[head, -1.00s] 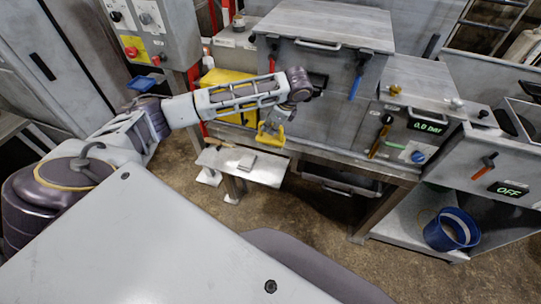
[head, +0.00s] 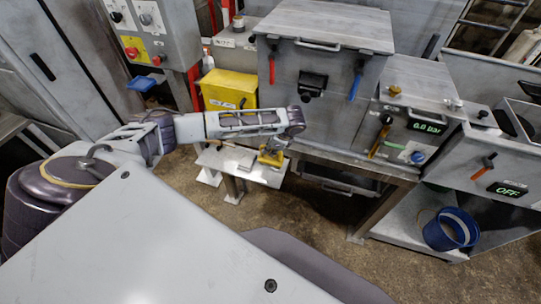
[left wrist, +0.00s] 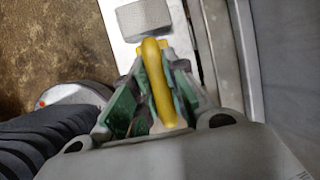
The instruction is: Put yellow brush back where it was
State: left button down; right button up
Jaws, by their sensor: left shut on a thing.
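My left gripper (head: 274,149) points down over the right end of a low metal bench (head: 214,158). It is shut on the yellow brush (head: 269,158). In the left wrist view, the brush's yellow handle (left wrist: 157,83) lies between the green-padded fingers (left wrist: 152,100), with part of its yellow body showing beyond them. The brush is at or just above the bench top; I cannot tell whether it touches. The fingers hide its underside. My right gripper is not in view.
A grey block (left wrist: 143,18) lies on the bench beside the brush. A yellow box (head: 229,88) and the large grey machine (head: 325,75) stand behind. A blue bucket (head: 452,230) is at the right. Brown floor (head: 290,215) is open in front.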

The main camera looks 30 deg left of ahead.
pick_arm(q)
jog(key=shift+f, duration=2.1)
jog(key=c, duration=1.4)
grip_release()
jog(key=shift+c, duration=0.2)
jog(key=v, duration=1.2)
